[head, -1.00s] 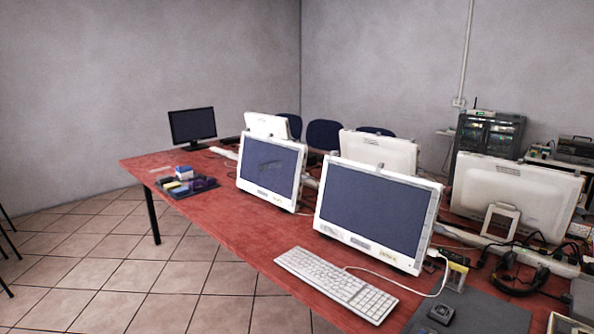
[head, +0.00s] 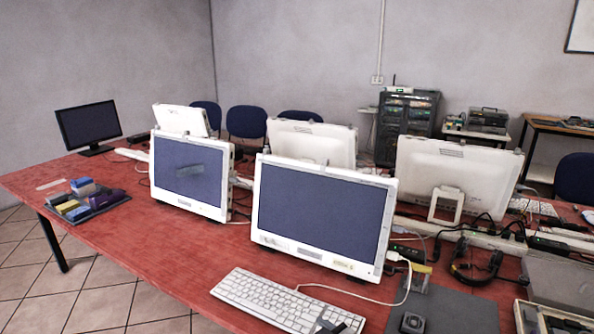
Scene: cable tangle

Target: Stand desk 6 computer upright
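No desk numbers are readable, so I cannot tell which computer is desk 6's. Two white all-in-one computers face me on the red table (head: 120,270): the nearer one (head: 322,212) and the one left of it (head: 187,175). Both stand with dark screens. Three more white computers show their backs: one at the right (head: 452,172), one in the middle (head: 312,140) and one far left (head: 181,120), which looks tilted back. A small grey and dark part, perhaps my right gripper (head: 337,322), overlaps the keyboard's near end. Its fingers are unclear. My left gripper is out of view.
A white keyboard (head: 270,296) lies before the nearer computer, its cable running right. A dark mat (head: 460,312) holds a small dark device (head: 411,322). Tangled black cables (head: 470,262) lie at right. A black monitor (head: 87,125) and a dark tray (head: 107,206) stand left. The left-front tabletop is bare.

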